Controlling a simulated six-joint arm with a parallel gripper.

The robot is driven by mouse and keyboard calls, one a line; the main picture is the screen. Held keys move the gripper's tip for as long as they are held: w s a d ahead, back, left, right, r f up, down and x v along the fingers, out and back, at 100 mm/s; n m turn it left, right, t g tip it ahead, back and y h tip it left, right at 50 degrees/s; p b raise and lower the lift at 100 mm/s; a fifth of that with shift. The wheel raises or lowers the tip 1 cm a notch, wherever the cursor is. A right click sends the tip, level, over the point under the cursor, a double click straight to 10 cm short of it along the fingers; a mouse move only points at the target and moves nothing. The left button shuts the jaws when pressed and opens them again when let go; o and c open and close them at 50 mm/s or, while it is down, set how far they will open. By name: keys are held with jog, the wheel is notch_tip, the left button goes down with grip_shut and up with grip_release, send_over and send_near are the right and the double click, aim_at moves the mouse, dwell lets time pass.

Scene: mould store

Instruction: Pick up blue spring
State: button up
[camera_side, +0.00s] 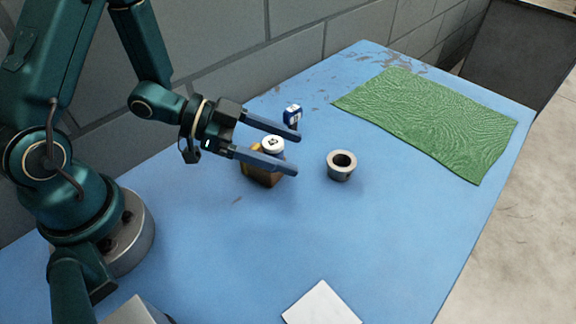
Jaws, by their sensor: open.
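No clear coiled blue spring can be made out. The only small blue object (292,116) has white patches and stands just behind my gripper's far finger; that finger hides its lower part. I cannot tell whether it is the spring. My gripper (296,153) is open, its two blue-grey fingers pointing right. A brown and yellow block (262,177) sits below the near finger, partly hidden by it. A white round top with a dark mark (273,144) shows between the fingers; nothing appears gripped.
A grey metal ring or bushing (342,165) stands just right of the fingertips. A green textured mat (430,118) covers the back right of the blue table (400,235). A white card (321,306) lies at the front. The table's middle front is clear; a block wall runs behind.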

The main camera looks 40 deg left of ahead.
jog(key=shift+w+d+f, duration=0.25)
jog(key=shift+w+d, duration=0.15)
jog(key=shift+d, duration=0.15)
grip_shut()
jog(key=shift+r, duration=0.15)
notch_tip(320, 180, up, 9)
jog(key=shift+a+f, duration=0.5)
jog(key=shift+f, duration=1)
jog(key=shift+a+f, duration=0.55)
jog(key=shift+f, duration=1)
jog(key=shift+a+f, duration=0.5)
jog(key=shift+f, duration=1)
